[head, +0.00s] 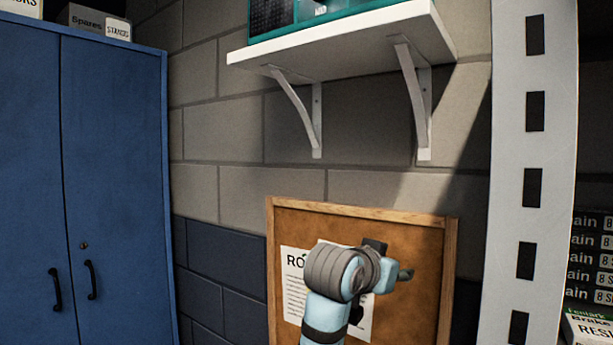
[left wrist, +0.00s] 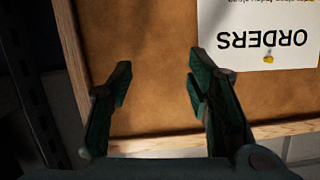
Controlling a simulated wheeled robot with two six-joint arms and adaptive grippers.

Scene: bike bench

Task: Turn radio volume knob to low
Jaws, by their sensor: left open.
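A teal box (head: 338,20) with a dark mesh panel sits on the white wall shelf, cut off by the top edge of the head view. It looks like the radio, but its knob is not in view. My left gripper (left wrist: 158,84) is open and empty in front of the cork board. In the head view, my left gripper (head: 403,273) is below the shelf, well apart from the teal box, and mostly hidden behind my wrist. My right gripper is in neither view.
The white shelf (head: 340,58) has two brackets below it. The cork board (head: 412,240) bears a paper headed ORDERS (left wrist: 262,38). A blue cabinet (head: 115,150) stands at left, a slotted white post (head: 508,150) at right. Bare wall lies between shelf and board.

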